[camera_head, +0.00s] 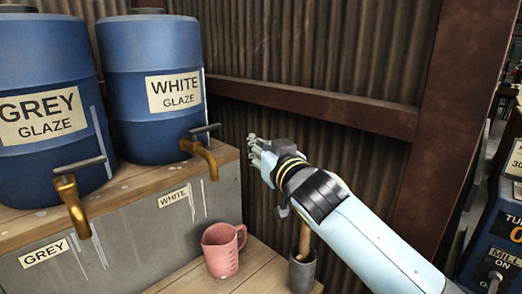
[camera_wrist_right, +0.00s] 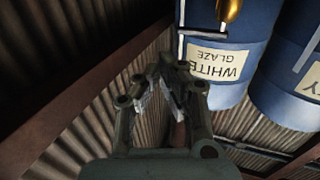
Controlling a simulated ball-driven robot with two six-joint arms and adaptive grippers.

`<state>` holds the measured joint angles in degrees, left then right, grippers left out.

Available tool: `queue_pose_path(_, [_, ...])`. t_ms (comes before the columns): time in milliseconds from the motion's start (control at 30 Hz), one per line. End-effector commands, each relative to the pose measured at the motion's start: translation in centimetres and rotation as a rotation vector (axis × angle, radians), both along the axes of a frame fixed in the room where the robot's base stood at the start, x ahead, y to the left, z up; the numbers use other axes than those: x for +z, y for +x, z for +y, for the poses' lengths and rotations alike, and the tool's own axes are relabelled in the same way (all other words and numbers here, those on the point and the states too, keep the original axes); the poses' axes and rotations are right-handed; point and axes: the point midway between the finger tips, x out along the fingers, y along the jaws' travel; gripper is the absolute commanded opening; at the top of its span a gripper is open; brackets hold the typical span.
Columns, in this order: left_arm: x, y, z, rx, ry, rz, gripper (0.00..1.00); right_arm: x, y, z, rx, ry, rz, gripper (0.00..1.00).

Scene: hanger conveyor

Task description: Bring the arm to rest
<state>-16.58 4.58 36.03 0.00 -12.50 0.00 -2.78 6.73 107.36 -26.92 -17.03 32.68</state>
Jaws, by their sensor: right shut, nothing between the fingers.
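My right gripper (camera_head: 258,152) is in the middle of the head view, shut and empty. It is raised in front of the corrugated wall, right of the white glaze barrel's brass tap, and apart from it. In the right wrist view the gripper (camera_wrist_right: 172,75) shows with its fingertips close together and nothing between them. My right arm comes in from the lower right of the head view. My left gripper is not in view.
A blue white-glaze barrel (camera_head: 150,60) and grey-glaze barrel (camera_head: 45,75) stand on a ledge at left. A pink jug (camera_head: 222,252) sits on the wooden shelf below. A grey cup (camera_head: 302,270) with a wooden handle stands under my arm. A rusty beam (camera_head: 425,120) rises at right.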

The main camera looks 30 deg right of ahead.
Motion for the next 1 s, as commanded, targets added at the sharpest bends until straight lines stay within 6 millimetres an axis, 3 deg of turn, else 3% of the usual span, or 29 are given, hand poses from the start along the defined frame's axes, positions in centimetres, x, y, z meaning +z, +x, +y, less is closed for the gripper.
queue_pose_path(267, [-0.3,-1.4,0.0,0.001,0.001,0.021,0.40,0.0,-0.8,-0.2,-0.001,0.000,0.003,0.00])
queue_pose_path(367, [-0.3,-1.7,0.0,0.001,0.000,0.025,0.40,-1.1,-1.8,-0.5,-0.023,0.002,0.056,0.00])
queue_pose_path(467, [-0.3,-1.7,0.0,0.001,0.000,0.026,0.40,-3.9,-4.9,-1.2,-0.070,0.006,0.208,0.00])
queue_pose_path(600, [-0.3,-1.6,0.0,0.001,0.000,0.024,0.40,-8.9,-12.2,-1.2,-0.104,0.002,0.531,0.00])
queue_pose_path(700, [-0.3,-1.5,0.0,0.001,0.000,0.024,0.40,-11.1,-16.9,-0.5,-0.086,-0.005,0.719,0.00])
queue_pose_path(1000, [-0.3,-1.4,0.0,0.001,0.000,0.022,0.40,-13.7,-27.3,1.8,0.023,-0.032,1.092,0.00])
